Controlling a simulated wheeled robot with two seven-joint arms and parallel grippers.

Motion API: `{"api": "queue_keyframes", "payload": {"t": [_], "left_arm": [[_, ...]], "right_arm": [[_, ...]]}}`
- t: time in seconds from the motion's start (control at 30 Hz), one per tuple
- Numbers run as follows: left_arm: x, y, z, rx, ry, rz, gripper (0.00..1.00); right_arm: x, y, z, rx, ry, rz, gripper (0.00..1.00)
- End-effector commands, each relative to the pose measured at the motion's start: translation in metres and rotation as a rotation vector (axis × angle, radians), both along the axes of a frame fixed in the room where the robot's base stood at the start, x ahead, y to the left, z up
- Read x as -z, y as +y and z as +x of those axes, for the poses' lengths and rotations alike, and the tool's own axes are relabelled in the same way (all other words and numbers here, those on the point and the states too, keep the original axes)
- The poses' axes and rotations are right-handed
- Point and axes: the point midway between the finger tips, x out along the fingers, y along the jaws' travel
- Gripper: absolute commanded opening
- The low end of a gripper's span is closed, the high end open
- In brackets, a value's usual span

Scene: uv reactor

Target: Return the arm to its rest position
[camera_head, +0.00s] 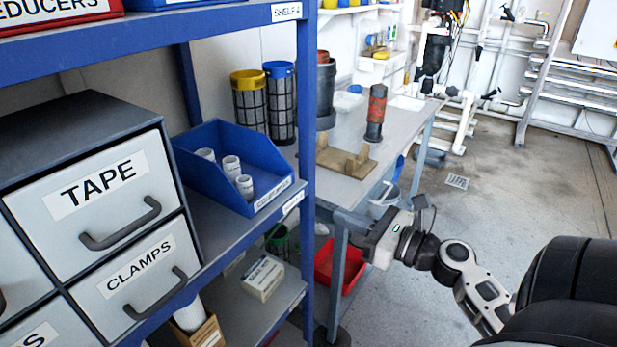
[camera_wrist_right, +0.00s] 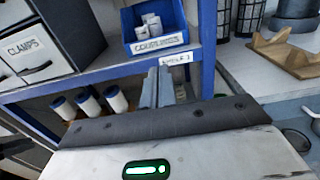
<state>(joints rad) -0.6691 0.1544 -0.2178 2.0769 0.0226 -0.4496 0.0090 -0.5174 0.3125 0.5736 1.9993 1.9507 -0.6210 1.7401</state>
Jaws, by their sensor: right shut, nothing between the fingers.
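My right arm comes in from the lower right in the head view. Its right gripper (camera_head: 372,236) is in front of the workbench's near end, beside the blue shelf post. In the right wrist view the fingers of this gripper (camera_wrist_right: 158,75) are together with nothing between them, pointing toward the shelf edge. My left gripper and arm are not in view.
A blue shelf unit (camera_head: 309,120) stands close on the left with a drawer cabinet (camera_head: 125,228) and a blue couplings bin (camera_head: 222,148). The workbench (camera_head: 402,133) runs behind the gripper, with a red bin (camera_head: 352,268) low beneath it. Floor (camera_head: 520,200) to the right is open.

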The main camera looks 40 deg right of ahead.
Motion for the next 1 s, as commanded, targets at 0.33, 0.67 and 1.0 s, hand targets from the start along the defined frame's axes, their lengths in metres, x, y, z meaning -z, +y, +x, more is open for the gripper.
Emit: {"api": "queue_keyframes", "payload": {"t": [0.33,0.67,1.0], "left_arm": [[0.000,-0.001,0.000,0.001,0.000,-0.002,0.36],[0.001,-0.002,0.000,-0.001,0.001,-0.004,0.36],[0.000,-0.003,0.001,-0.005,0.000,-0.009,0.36]], "right_arm": [[0.011,0.007,-0.001,-0.009,0.015,-0.079,0.00],[0.137,0.114,-0.026,-0.349,0.009,-1.295,0.00],[0.186,0.217,-0.069,-0.861,-0.557,-2.552,0.00]]}}
